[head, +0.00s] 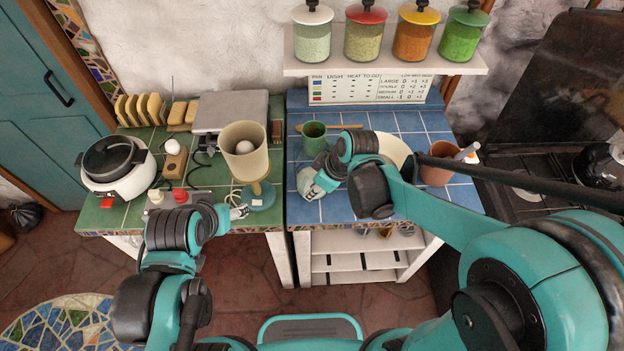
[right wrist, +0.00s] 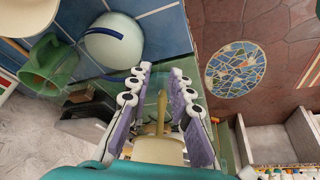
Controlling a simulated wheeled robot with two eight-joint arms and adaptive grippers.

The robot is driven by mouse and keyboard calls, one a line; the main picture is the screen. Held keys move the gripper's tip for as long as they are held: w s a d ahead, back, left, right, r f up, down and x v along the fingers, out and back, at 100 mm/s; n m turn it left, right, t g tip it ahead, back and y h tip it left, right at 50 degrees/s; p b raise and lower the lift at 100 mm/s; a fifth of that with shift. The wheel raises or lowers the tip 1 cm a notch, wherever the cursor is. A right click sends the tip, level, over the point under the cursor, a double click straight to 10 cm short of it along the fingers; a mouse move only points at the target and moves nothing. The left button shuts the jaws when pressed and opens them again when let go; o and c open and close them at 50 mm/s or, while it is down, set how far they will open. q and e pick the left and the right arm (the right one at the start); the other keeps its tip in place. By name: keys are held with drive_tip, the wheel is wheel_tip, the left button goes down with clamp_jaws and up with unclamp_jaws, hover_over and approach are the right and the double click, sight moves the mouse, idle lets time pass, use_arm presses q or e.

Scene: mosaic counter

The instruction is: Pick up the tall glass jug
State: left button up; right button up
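I cannot make out a clear tall glass jug in either view. A green handled vessel (head: 314,138) stands at the back left of the blue counter. It also shows in the right wrist view (right wrist: 52,68), and I cannot tell if it is glass. A pale rounded object with a dark blue band (right wrist: 112,40) lies near my right gripper. My right gripper (head: 318,187) is over the blue counter's left part. Its fingers (right wrist: 160,100) are spread with nothing gripped. My left gripper (head: 240,212) is at the green counter's front edge; its opening is unclear.
A rice cooker (head: 118,165) is at the left. A pale bowl (head: 395,148) and a terracotta pot (head: 436,176) are by my right arm. Jars line a shelf (head: 385,66) above.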

sight(303, 203)
drive_tip(key=x, duration=0.2)
drive_tip(key=b+x, duration=0.1)
drive_tip(key=x, duration=0.2)
drive_tip(key=b+x, duration=0.1)
drive_tip(key=x, duration=0.1)
drive_tip(key=shift+w+a+f, duration=0.1)
drive_tip(key=shift+a+f, duration=0.1)
drive_tip(key=shift+a, duration=0.3)
drive_tip(key=shift+r, duration=0.1)
clamp_jaws()
